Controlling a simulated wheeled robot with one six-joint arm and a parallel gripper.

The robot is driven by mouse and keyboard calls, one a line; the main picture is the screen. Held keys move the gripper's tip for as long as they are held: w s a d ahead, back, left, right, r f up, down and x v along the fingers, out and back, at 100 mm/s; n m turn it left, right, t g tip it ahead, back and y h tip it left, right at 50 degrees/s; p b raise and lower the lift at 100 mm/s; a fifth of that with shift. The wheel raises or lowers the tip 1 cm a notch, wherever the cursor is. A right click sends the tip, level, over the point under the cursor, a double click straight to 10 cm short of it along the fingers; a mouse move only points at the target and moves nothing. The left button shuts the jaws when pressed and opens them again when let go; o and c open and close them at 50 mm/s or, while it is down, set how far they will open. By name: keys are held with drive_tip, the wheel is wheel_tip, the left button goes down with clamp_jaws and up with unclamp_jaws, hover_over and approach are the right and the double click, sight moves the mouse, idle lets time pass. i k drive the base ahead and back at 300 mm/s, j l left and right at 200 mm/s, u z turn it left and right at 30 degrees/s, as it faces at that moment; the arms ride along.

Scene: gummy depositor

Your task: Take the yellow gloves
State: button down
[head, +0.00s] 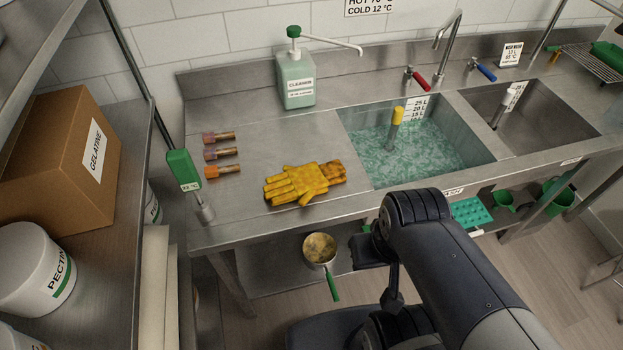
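The yellow gloves (303,182) lie flat on the steel counter, left of the water-filled sink, in the head view. They overlap as a pair, fingers toward the left, with brownish stains at the right end. My arm reaches in from the lower right and bends in front of the counter. The dark end part, seemingly my gripper (369,250), is below and right of the gloves, apart from them. Its fingers cannot be made out, so whether it is open or shut is unclear.
A cleaner bottle (297,80) stands behind the gloves. The sink (348,118) is to the right. A pot (320,248) sits below the counter. Shelving with a gelatine box (60,150) is far left.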

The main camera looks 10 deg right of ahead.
sight(302, 183)
drive_tip(key=i+l+u, duration=0.15)
drive_tip(key=l+u, duration=0.15)
drive_tip(key=l, duration=0.25)
drive_tip(key=i+l+u, duration=0.1)
drive_tip(key=l+u, duration=0.2)
drive_tip(key=l, duration=0.25)
drive_tip(key=l+u, duration=0.3)
drive_tip(key=l, duration=0.3)
drive_tip(key=i, duration=0.05)
